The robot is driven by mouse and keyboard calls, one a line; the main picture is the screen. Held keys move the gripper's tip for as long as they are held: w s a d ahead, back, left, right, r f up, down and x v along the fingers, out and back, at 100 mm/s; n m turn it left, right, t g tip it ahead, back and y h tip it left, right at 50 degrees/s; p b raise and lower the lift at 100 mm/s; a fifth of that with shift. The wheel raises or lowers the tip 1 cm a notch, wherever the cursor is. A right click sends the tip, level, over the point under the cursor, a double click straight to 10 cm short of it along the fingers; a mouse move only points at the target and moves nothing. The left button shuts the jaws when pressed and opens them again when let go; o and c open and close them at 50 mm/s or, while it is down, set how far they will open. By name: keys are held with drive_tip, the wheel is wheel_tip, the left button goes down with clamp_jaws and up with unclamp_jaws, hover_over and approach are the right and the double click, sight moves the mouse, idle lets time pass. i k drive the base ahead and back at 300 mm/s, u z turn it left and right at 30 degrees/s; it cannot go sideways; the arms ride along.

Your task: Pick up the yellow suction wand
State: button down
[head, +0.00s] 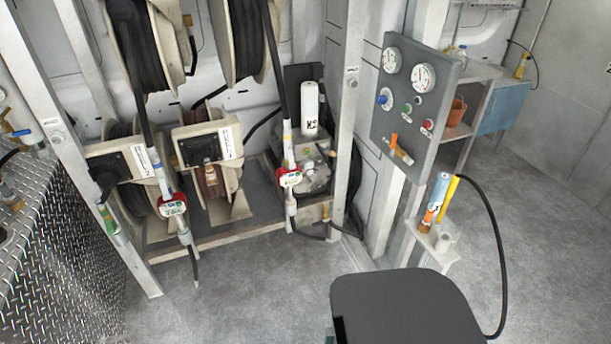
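The yellow suction wand (447,203) is a thin yellow tube. A blue-and-white tube with an orange lower part (434,200) stands just left of the wand. The wand's lower end is hidden by the holder and this tube. My gripper is not in view.
A grey gauge panel (412,120) with knobs juts out above and left of the wand. Hose reels (208,150) with hanging nozzles (172,206) fill the left rack. A diamond-plate bench (60,240) is at far left. The grey floor (550,260) is open on the right.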

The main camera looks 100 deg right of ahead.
sight(438, 221)
drive_tip(key=z, duration=1.55)
drive_tip(key=i, duration=0.1)
drive_tip(key=z, duration=2.75)
drive_tip(key=k, duration=0.25)
drive_tip(key=z, duration=0.1)
